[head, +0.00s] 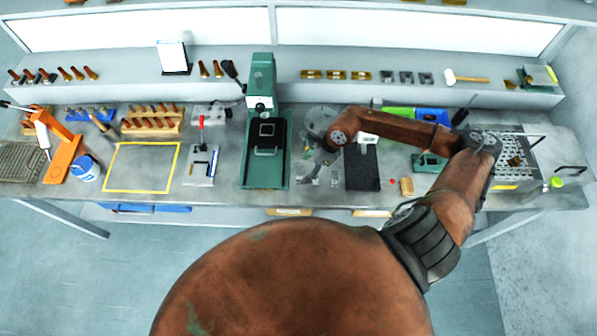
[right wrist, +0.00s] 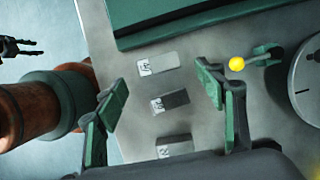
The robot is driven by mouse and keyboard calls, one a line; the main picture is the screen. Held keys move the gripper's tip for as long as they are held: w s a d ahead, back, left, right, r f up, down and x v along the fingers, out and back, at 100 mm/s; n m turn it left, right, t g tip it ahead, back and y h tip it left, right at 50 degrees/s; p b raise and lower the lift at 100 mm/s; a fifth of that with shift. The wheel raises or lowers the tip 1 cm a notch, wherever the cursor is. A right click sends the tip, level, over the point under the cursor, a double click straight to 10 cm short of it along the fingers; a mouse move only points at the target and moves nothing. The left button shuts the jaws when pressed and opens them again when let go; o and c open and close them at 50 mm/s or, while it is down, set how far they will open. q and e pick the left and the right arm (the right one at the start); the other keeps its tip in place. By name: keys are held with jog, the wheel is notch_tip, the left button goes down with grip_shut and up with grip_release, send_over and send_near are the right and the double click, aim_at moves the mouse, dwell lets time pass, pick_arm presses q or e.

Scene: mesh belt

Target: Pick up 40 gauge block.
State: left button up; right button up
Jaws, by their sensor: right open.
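In the right wrist view three small grey blocks lie in a column on the grey bench: an upper block (right wrist: 158,64), a middle block (right wrist: 171,102) and a lower block (right wrist: 175,147). Each has a white label at its left end. The upper label seems to read 40, but the print is small and blurred. My right gripper (right wrist: 162,92) is open and empty, with its green-padded fingers either side of the column. In the head view my right gripper (head: 317,160) is over the bench, right of the green press. A dark two-pronged shape (right wrist: 22,47) may be my left gripper.
The green press (head: 264,150) stands left of the blocks. A round grey plate (head: 322,115) is behind them and a black plate (head: 362,170) to their right. A yellow-tipped green fixture (right wrist: 258,58) is near the right finger. The bench's front edge is close.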

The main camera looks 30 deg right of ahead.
aim_at(300, 172)
jog(key=a+f, duration=0.1)
jog(key=w+a+f+p, duration=0.1)
jog(key=shift+w+f+p, duration=0.1)
jog(key=shift+f+p, duration=0.2)
jog(key=shift+f, duration=0.1)
jog(key=shift+x, duration=1)
jog(key=shift+d, duration=0.2)
jog(key=c, duration=1.3)
pick_arm(q)
jog(key=shift+s+r, duration=0.25)
jog(key=shift+r, duration=0.65)
pick_arm(e)
jog(key=c, duration=0.4)
jog(key=shift+r, duration=0.1)
